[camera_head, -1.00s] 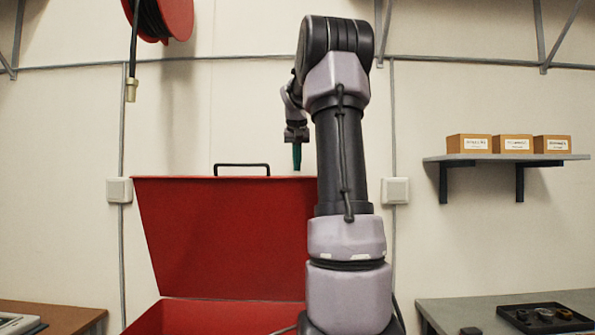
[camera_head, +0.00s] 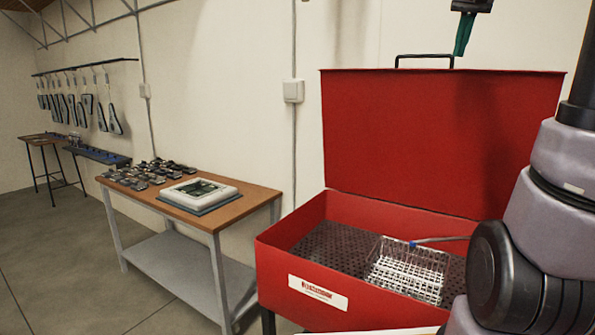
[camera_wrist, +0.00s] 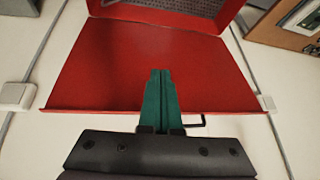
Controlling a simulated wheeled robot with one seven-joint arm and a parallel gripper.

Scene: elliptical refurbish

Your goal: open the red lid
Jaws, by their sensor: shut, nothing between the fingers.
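The red lid (camera_head: 430,140) stands raised and upright at the back of the red bin (camera_head: 350,212), with its inner face toward me. A black handle (camera_head: 424,57) shows at its top edge. The bin below is open, with a perforated tray inside. My gripper (camera_head: 462,45) is above the lid's top edge, right of the handle, with green fingers pointing down. In the wrist view the lid (camera_wrist: 110,65) spreads below my gripper (camera_wrist: 160,75), whose green fingers are shut together and empty. The handle (camera_wrist: 195,122) is partly hidden behind the gripper there.
A white wire basket (camera_head: 408,268) and a hose sit in the bin. Left of it stands a wooden-topped workbench (camera_head: 225,215) with dark parts and a white device (camera_head: 198,193). Tools hang on the far wall. Floor at the front left is clear.

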